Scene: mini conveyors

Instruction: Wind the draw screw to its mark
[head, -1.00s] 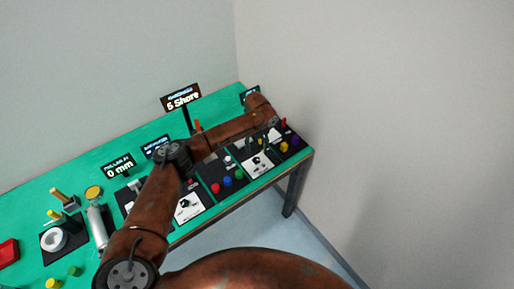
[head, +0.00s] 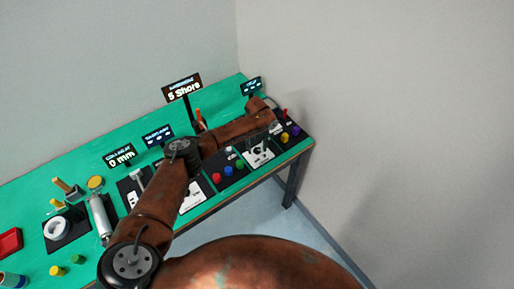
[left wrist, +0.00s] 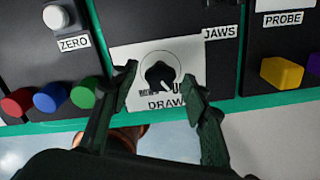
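The draw screw's black knob (left wrist: 160,75) sits on a white plate (left wrist: 190,50) lettered DRAW in the left wrist view. A pale pointer line shows on the knob; the small scale lettering below is partly unreadable. The same white plate (head: 258,158) shows in the head view, near the right end of the bench. My left gripper (left wrist: 160,76) is open, with one dark finger on each side of the knob and gaps between them and it. In the head view my left gripper (head: 274,127) is small and partly hidden. My right gripper is not in view.
Red (left wrist: 17,102), blue (left wrist: 50,97) and green (left wrist: 85,92) buttons lie left of the plate, a yellow block (left wrist: 281,73) right. A ZERO button (left wrist: 56,18) stands behind. Display signs (head: 182,87) stand along the green bench (head: 90,160); the wall is close at right.

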